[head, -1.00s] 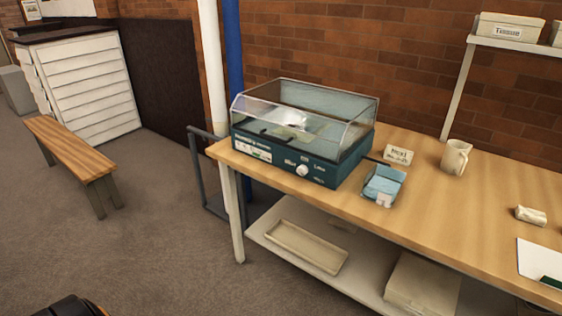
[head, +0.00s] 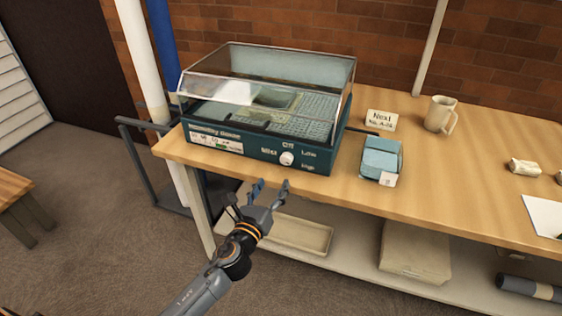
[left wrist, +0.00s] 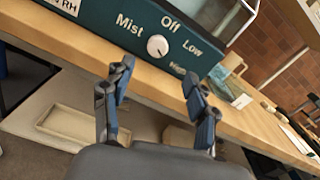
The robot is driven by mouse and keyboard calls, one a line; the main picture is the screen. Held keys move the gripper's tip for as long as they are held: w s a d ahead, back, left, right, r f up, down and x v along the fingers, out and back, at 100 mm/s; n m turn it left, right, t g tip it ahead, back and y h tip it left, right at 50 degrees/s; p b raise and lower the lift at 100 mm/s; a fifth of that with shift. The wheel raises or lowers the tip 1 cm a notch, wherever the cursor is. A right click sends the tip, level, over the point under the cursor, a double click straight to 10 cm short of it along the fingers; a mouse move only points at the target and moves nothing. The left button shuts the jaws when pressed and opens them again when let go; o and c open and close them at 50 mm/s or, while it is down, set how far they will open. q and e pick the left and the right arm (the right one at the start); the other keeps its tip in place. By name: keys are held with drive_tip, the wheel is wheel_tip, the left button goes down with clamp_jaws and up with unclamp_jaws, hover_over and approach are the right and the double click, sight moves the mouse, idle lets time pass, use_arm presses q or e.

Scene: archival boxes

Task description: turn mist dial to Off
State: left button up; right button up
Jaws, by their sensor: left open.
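The mist dial (head: 287,158) is a small white round knob on the front panel of a teal box with a clear domed lid (head: 268,75). The left wrist view shows the dial (left wrist: 157,46) with "Mist" to its left, "Off" above, "Low" to its right and a partly hidden label at lower right. I cannot tell which label its mark faces. My left gripper (head: 270,188) is open and empty, below and in front of the dial and apart from it. In the left wrist view, its two fingers (left wrist: 156,78) stand below the dial. My right gripper is not in view.
The box stands on a wooden table (head: 450,185), near its left end. A blue packet (head: 381,158), a small sign (head: 381,121) and a mug (head: 440,114) stand right of it. A lower shelf holds a shallow tray (head: 300,235). A metal frame (head: 150,160) stands left of the table.

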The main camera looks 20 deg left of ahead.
sight(285, 161)
use_arm(q)
drive_tip(key=w, duration=0.9)
drive_tip(key=shift+w+f, duration=0.15)
drive_tip(key=shift+w, duration=0.5)
drive_tip(key=c, duration=1.1)
drive_tip(key=shift+c, duration=0.2)
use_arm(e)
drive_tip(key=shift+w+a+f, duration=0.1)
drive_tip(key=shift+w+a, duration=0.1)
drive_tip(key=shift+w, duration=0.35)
